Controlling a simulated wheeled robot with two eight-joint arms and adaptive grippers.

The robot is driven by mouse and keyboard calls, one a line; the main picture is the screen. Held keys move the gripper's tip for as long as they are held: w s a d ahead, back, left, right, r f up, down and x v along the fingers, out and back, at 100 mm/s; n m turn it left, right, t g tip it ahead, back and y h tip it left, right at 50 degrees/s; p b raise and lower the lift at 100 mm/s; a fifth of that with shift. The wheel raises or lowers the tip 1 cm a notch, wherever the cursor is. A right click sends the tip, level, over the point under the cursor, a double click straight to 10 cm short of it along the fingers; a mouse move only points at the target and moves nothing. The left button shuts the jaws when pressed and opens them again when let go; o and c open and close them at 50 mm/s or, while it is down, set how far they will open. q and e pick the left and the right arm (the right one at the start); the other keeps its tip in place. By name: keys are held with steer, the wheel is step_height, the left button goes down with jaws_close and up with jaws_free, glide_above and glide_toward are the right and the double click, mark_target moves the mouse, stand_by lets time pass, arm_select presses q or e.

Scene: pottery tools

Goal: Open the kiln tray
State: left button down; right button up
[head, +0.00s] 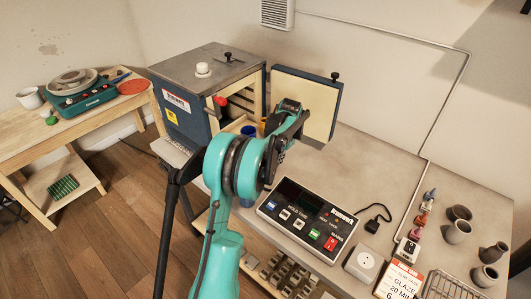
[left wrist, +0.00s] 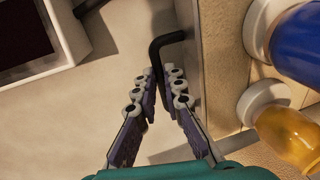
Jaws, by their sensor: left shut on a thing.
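The kiln (head: 205,95) stands on the workbench at the back, with its thick door (head: 318,95) swung open to the right. The pale kiln tray (head: 236,125) shows at the kiln's mouth, partly hidden by my arm. In the left wrist view, the tray's grey front edge (left wrist: 210,60) has a bent black handle (left wrist: 168,38). My left gripper (left wrist: 163,85) has its fingertips around the handle's end and is shut on it. In the head view the left gripper (head: 278,150) is in front of the kiln mouth, its tips hard to see. My right gripper is not in view.
A control box (head: 308,218) sits right of my arm. Small pots (head: 457,230) and a wire rack (head: 450,288) are at the right.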

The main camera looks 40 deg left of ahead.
arm_select(q)
steer(key=shift+d, duration=1.2)
steer(key=c, duration=1.6)
jaws_free()
steer(key=shift+r, duration=0.1)
step_height(320, 180, up, 12)
steer(key=d, duration=0.2)
steer(key=shift+s+f, duration=0.2)
steer(key=shift+d, duration=0.1)
